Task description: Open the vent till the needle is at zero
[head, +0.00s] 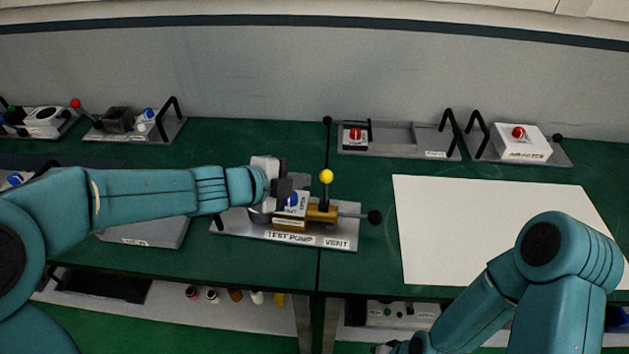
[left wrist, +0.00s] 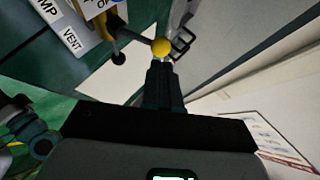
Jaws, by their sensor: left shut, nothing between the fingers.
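My left gripper (head: 301,182) is shut and empty, just left of the yellow ball. In the left wrist view its fingertips (left wrist: 162,64) point at the yellow ball (left wrist: 160,46); contact is unclear. No needle can be read.
A large white sheet (head: 490,230) lies to the right. Behind stand a tray with a red button (head: 355,134) and a white box with a red button (head: 520,142). Other devices (head: 120,121) stand at the back left.

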